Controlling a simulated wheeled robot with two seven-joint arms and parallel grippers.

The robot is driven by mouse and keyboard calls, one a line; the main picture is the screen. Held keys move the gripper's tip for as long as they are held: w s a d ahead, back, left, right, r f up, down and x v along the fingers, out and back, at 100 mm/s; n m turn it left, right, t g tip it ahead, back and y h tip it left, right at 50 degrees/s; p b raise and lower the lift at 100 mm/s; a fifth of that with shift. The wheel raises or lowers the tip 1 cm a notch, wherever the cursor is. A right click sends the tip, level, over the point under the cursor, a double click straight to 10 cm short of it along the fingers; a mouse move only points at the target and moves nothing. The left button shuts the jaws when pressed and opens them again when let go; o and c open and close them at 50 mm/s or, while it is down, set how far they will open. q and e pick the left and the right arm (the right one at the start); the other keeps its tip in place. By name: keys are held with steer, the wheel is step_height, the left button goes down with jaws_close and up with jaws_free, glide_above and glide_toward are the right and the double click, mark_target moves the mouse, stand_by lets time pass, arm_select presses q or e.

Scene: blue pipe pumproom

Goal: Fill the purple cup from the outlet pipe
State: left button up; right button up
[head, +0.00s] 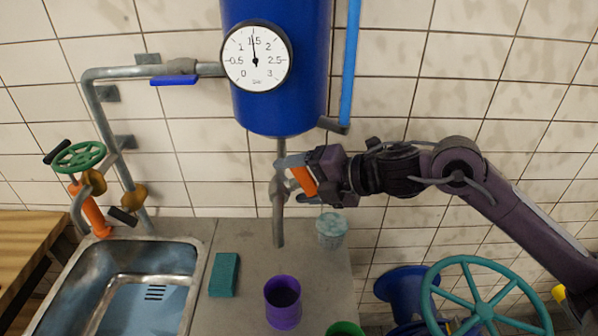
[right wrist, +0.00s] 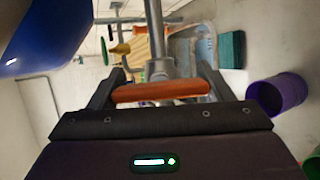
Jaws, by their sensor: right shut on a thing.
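The purple cup (head: 283,312) stands upright on the grey counter, and its inside looks dark. It also shows at the right of the right wrist view (right wrist: 280,97). The grey outlet pipe (head: 279,228) hangs from the blue tank, its open end above the counter. The cup appears below that end in the head view; I cannot tell if it is directly under it. My right gripper (head: 299,180) is shut on the orange handle (right wrist: 160,92) beside the pipe. The fingers hide part of the handle. My left gripper is not in view.
The blue tank (head: 281,108) carries a round gauge (head: 256,57) reading about 1.5. A sink (head: 140,290), teal sponge (head: 224,275), clear ribbed cup (head: 331,232) and green item (head: 345,328) are around the purple cup. A teal handwheel (head: 483,308) stands at lower right.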

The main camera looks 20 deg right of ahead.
mark_target(312, 181)
steer(key=o, duration=1)
steer(key=b+v, duration=0.1)
steer(key=v, duration=0.1)
steer(key=b+v, duration=0.1)
steer(key=v, duration=0.1)
steer(key=b+v, duration=0.2)
steer(key=shift+s+d+f, duration=0.1)
steer(key=shift+d+f, duration=0.1)
steer(key=shift+s+d+r+b, duration=0.3)
steer(key=shift+d+r+b, duration=0.05)
steer(key=shift+s+r, duration=0.15)
steer(key=shift+r, duration=0.1)
steer(key=shift+f, duration=0.1)
